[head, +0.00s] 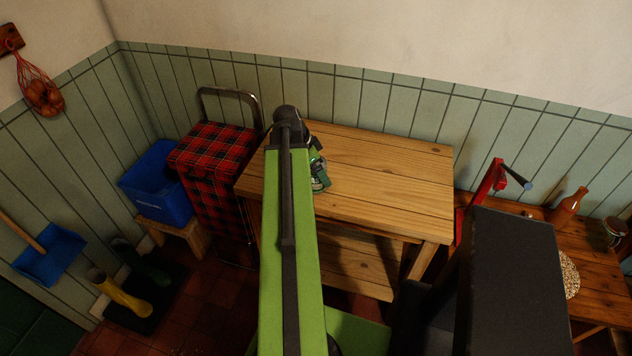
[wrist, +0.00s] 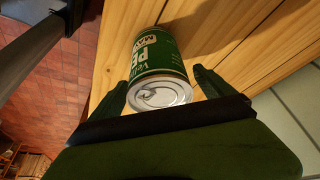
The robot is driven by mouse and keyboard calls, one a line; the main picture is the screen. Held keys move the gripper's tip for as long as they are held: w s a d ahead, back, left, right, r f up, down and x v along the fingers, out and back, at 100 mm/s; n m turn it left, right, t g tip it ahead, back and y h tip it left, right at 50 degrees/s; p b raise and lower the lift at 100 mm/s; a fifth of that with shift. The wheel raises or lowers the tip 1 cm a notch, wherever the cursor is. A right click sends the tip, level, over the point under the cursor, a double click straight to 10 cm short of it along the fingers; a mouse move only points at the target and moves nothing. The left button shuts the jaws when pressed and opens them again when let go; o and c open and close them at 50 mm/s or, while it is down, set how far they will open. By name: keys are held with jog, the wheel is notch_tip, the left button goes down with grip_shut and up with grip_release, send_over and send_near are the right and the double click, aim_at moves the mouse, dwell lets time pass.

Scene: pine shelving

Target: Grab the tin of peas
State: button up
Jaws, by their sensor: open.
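The tin of peas (wrist: 160,58) is green with white lettering. In the wrist view its silver ring-pull end faces the camera, and it rests on pale wooden boards. My gripper (wrist: 160,78) is open, with one dark green finger on each side of the tin's near end. Small gaps show between the fingers and the tin, and nothing is clamped. In the head view, a green and white patch of the tin (head: 320,184) shows at the left part of the wooden table (head: 390,165). My green arm hides much of that spot and the fingertips.
The table top right of the tin is bare. A red tartan trolley (head: 212,150) stands against the table's left side, with a blue crate (head: 155,190) beyond it. At the right, a lower wooden surface holds a brown bottle (head: 568,205) and a jar (head: 614,232).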

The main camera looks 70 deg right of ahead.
jog(key=shift+d+f, duration=0.1)
jog(key=shift+f, duration=0.1)
jog(key=shift+c, duration=0.2)
grip_shut()
dwell(0.4)
